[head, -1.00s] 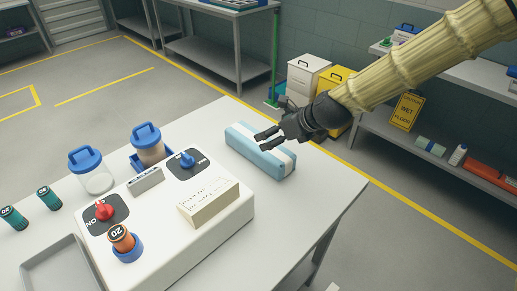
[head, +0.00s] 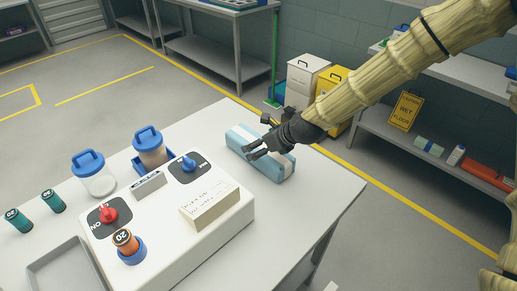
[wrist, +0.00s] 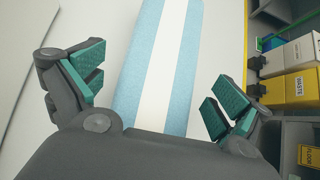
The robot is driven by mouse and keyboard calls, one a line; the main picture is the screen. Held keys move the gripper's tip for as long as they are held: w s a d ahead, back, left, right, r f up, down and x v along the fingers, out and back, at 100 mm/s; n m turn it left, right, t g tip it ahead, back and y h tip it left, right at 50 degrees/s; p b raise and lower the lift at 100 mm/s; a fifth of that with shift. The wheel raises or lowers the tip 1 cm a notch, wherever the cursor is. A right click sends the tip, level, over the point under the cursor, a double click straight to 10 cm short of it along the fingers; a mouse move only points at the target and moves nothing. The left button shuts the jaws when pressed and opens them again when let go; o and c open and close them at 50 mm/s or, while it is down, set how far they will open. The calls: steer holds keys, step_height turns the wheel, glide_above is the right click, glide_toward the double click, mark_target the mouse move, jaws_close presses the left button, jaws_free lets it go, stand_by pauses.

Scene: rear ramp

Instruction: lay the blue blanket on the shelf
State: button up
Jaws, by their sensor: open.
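The blue blanket (head: 240,136) is a folded light-blue block with a white stripe along it. It lies on the white table (head: 335,190) near the table's far right edge. In the wrist view the blanket (wrist: 145,60) runs between the open fingers, with bare table visible to its left. My gripper (head: 255,149) is open and empty, above the blanket, and hides part of it in the head view. I cannot tell whether the fingers touch it. A grey shelf (head: 378,144) stands against the wall at right; my arm hides part of it.
A white control box (head: 215,225) with knobs and a note stands left of the blanket. Jars (head: 95,180), batteries (head: 53,201) and a grey tray (head: 60,270) are further left. A yellow wet-floor sign (head: 405,108) and several items are at the shelf. Open floor lies between.

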steer(key=shift+x, duration=0.9)
steer(key=shift+c, duration=0.2)
steer(key=c, duration=1.3)
steer(key=shift+r, duration=0.1)
steer(key=shift+c, duration=0.8)
steer(key=shift+r, duration=0.1)
